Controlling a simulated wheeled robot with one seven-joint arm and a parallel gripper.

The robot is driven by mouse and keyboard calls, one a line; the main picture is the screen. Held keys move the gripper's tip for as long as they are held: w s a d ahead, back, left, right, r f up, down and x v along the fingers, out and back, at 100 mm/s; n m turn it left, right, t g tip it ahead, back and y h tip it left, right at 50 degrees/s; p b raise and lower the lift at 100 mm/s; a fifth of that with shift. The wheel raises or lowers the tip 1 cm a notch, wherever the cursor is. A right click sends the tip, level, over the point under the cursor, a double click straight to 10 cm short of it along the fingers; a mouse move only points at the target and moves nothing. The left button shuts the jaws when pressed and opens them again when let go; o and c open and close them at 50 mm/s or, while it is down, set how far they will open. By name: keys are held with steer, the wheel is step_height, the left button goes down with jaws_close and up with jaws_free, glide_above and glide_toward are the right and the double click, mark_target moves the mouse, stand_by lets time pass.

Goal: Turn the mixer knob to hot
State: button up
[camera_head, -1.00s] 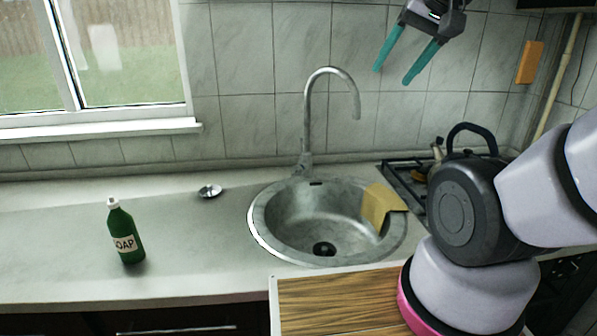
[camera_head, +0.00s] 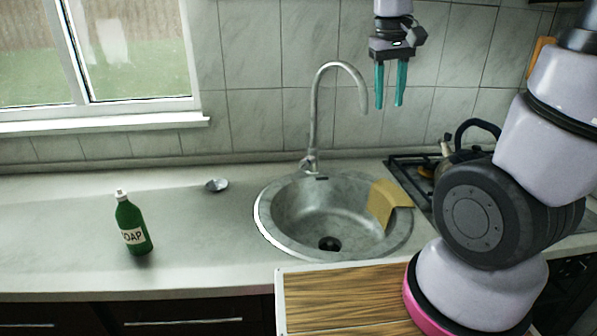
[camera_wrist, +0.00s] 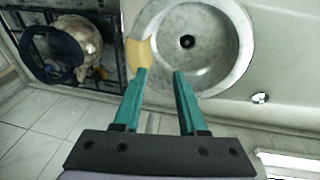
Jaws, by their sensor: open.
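The mixer (camera_head: 316,120) is a grey metal gooseneck tap at the back rim of the round sink (camera_head: 262,222). In the wrist view I cannot make out the tap. My gripper (camera_head: 389,104) is open and empty, fingers pointing down, in the air to the right of the spout and above the sink's right side. In the wrist view the gripper (camera_wrist: 160,72) has its teal fingers apart, with the sink basin beyond them.
A yellow cloth (camera_head: 384,203) hangs over the sink's right rim. A kettle (camera_wrist: 78,42) stands on the hob at the right.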

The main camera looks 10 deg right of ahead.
steer(key=w+a+f+n+g+h, duration=0.1)
steer(key=w+a+f+n+h, duration=0.1)
steer(key=w+f+n+h, duration=0.45)
steer(key=n+t+h, duration=0.2)
steer(key=n+t, duration=1.2)
glide_toward(300, 168)
steer(key=shift+n, duration=0.25)
steer(key=x, duration=0.8)
steer(key=shift+w+d, duration=0.1)
steer(key=shift+d, duration=0.05)
jaws_close()
